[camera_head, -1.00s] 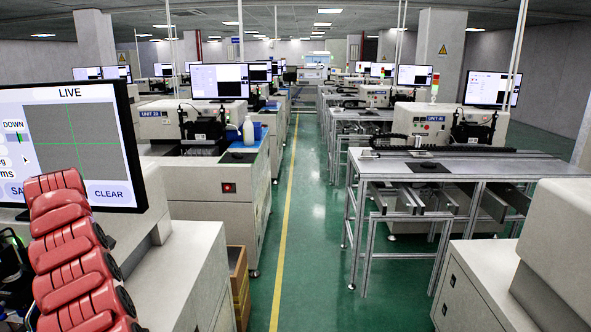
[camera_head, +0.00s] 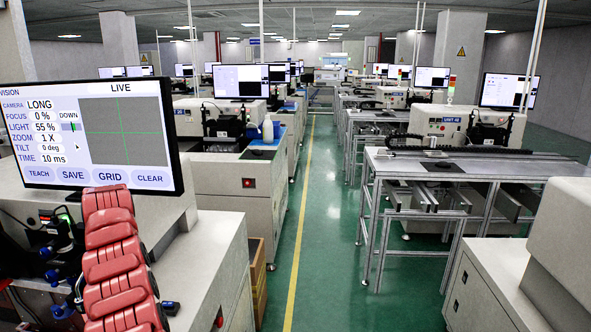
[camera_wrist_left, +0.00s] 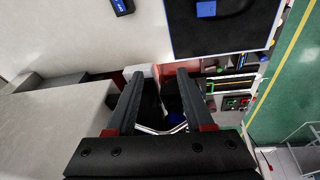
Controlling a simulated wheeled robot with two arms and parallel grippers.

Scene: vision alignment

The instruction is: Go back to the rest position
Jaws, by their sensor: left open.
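My left gripper (camera_wrist_left: 161,88) shows in the left wrist view with its two dark fingers spread apart. I see nothing held between them. Beyond the fingers are dark parts and a blue piece (camera_wrist_left: 176,118), partly hidden by the gripper. I cannot make out this gripper in the head view. My right gripper is in neither view. The monitor (camera_head: 125,130) stands at the left of the head view, showing a live picture with a green cross and a row of buttons.
A pale machine housing (camera_head: 205,262) is below the monitor. Another pale housing (camera_head: 500,270) stands at the lower right. A green floor aisle (camera_head: 325,210) with a yellow line (camera_head: 300,228) runs clear between rows of machines. A metal-framed table (camera_head: 400,166) borders the aisle's right.

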